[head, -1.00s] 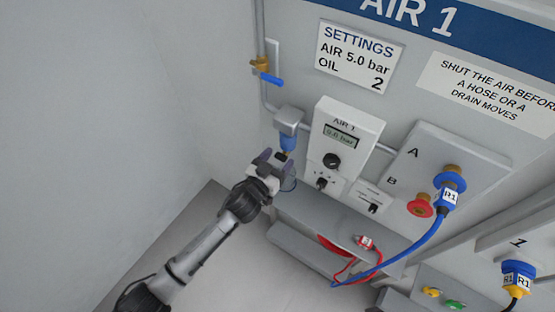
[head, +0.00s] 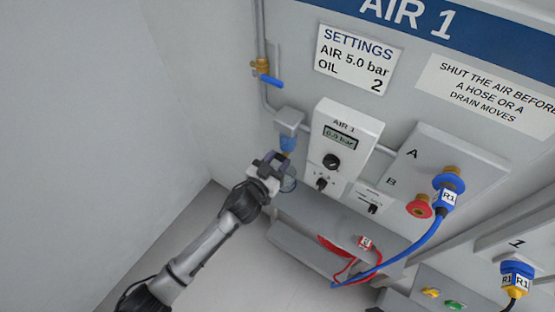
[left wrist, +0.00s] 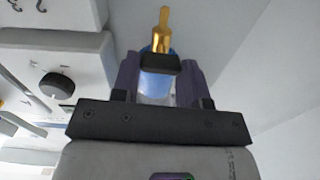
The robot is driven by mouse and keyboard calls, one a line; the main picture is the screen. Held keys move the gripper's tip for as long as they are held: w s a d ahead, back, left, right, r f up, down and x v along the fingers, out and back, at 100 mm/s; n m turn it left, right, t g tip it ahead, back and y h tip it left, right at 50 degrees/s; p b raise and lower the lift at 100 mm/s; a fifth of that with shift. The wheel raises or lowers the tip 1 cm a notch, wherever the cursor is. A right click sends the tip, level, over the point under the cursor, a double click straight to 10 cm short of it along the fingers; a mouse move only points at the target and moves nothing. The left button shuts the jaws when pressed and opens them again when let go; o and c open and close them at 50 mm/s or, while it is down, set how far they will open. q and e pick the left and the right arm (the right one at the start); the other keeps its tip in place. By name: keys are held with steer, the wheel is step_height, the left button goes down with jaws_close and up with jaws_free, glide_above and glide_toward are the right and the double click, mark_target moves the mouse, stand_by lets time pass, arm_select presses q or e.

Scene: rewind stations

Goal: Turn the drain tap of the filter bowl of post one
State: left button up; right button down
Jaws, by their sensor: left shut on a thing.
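The filter bowl (head: 288,143) of post one is blue and hangs under a grey head at the wall, left of the AIR 1 panel. My left gripper (head: 273,163) is just below the bowl, its fingers shut on the drain tap. In the left wrist view, the brass part of the drain tap (left wrist: 163,35) stands out beyond the two purple fingers (left wrist: 160,80). A black piece sits between the fingertips, with blue showing behind it. The fingers hide much of the tap. My right gripper is not in view.
The AIR 1 panel (head: 345,137) with display and black knob stands close right of the gripper. A clear cup (head: 288,184) is just below the gripper. A brass valve with a blue lever (head: 270,80) is above. A blue hose (head: 418,245) hangs right. The left wall is bare.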

arm_select(q)
steer(key=m+p, duration=0.3)
steer(key=m, duration=0.4)
steer(key=shift+d+m, duration=0.15)
steer(key=shift+m, duration=0.25)
steer(key=m, duration=0.3)
steer(key=shift+s+m, duration=0.1)
steer(key=shift+m, duration=0.2)
steer(key=m, duration=0.3)
steer(key=shift+f+m+p, duration=0.15)
steer(key=shift+m+p, duration=0.15)
steer(key=shift+p, duration=0.05)
steer(key=shift+m, duration=0.5)
steer(key=o, duration=0.9)
